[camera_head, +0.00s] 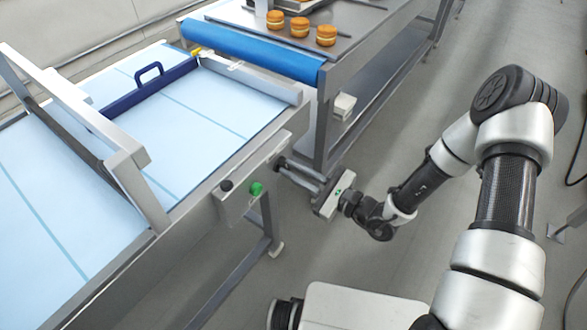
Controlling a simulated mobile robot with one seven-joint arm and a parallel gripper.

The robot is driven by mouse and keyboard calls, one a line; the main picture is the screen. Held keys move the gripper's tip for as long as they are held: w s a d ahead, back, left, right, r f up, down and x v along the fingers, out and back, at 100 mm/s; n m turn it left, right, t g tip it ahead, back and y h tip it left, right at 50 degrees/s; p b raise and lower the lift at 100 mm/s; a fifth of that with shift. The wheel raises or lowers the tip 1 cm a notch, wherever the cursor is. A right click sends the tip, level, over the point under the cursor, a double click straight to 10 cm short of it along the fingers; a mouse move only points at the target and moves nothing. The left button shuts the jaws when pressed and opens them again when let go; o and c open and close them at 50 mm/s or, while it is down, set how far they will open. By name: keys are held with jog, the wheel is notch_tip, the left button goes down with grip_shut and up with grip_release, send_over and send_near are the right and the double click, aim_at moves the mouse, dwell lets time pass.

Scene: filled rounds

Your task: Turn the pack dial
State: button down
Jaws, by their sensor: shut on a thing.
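My gripper (281,167) reaches in from the right, at the right end of the conveyor's near side. Its two long fingers point left toward the side rail. The fingertips are closed around a small dark part at the rail, which I take to be the pack dial (277,160). Most of that part is hidden by the fingers, so its marking and angle cannot be read. A grey control box (235,207) with a black knob (226,186) and a green button (257,189) sits left of my gripper, apart from it.
The conveyor (190,115) has a light blue belt, a metal frame across it and a dark blue bar with a handle (148,72). A steel table (345,40) behind carries several round filled pastries (299,27). Table legs stand close behind my gripper.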

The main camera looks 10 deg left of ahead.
jog(key=m+p, duration=0.2)
jog(key=m, duration=0.2)
jog(key=shift+w+r+m, duration=0.1)
jog(key=shift+w+m, duration=0.05)
jog(key=shift+m, duration=0.15)
jog(key=m+p, duration=0.1)
jog(key=m, duration=0.3)
jog(key=shift+w+d+m+p, duration=0.1)
jog(key=shift+w+m+p, duration=0.05)
jog(key=shift+m+p, duration=0.2)
jog(key=shift+f, duration=0.2)
jog(key=c, duration=1.8)
grip_release()
jog(key=shift+o, duration=0.2)
jog(key=v, duration=1.7)
jog(key=shift+d, duration=0.2)
